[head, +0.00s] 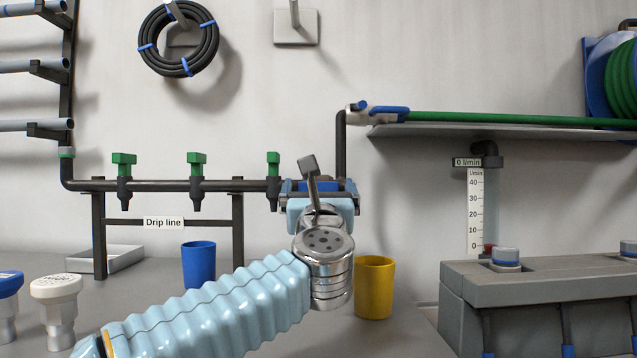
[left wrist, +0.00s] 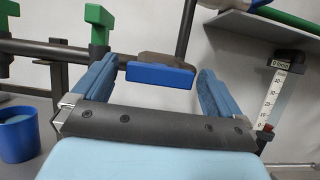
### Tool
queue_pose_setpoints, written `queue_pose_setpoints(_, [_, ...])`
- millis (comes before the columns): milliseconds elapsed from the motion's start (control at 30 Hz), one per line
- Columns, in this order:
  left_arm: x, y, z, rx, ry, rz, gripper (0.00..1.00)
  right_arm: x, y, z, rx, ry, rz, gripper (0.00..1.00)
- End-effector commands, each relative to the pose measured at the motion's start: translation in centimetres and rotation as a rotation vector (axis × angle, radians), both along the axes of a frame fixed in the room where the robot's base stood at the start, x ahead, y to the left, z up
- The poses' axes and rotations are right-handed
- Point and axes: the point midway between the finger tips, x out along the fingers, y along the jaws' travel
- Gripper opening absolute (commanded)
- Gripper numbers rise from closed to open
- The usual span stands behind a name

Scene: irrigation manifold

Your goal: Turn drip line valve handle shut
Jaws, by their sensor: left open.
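The drip line valve has a blue handle (left wrist: 160,75) on a dark body (left wrist: 165,58), on the dark pipe (head: 225,186) above the "Drip line" label (head: 163,223). In the left wrist view the handle lies crosswise, roughly along the pipe. In the head view its blue part (head: 319,187) shows partly behind my wrist. My left gripper (head: 317,185) is open, with a finger on each side of the handle; it also shows in the left wrist view (left wrist: 158,78). My right gripper is not in view.
Several green-handled taps (head: 197,160) line the pipe to the left. A blue cup (head: 198,265) and a yellow cup (head: 374,288) stand below. A flow gauge (head: 475,210) labelled 0 l/min, a grey shelf (head: 500,131) and a grey box (head: 540,283) are to the right.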

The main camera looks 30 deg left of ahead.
Motion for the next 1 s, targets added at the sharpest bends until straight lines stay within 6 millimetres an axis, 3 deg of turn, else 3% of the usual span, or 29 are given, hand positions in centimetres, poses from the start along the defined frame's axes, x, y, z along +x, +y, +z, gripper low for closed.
queue_pose_setpoints(133, [1.00, 0.65, 0.48, 0.000, 0.001, 0.001, 1.00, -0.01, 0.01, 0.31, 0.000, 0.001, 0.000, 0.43])
queue_pose_setpoints(433, [1.17, 0.77, 0.54, 0.000, 0.000, 0.001, 1.00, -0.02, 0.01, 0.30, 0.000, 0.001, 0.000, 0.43])
queue_pose_setpoints(767, [1.16, 0.75, 0.54, 0.000, 0.000, 0.001, 0.51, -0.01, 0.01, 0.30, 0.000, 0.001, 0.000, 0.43])
queue_pose_setpoints(1000, [1.14, 0.76, 0.54, 0.013, 0.008, 0.001, 0.49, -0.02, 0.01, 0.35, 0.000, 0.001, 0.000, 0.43])
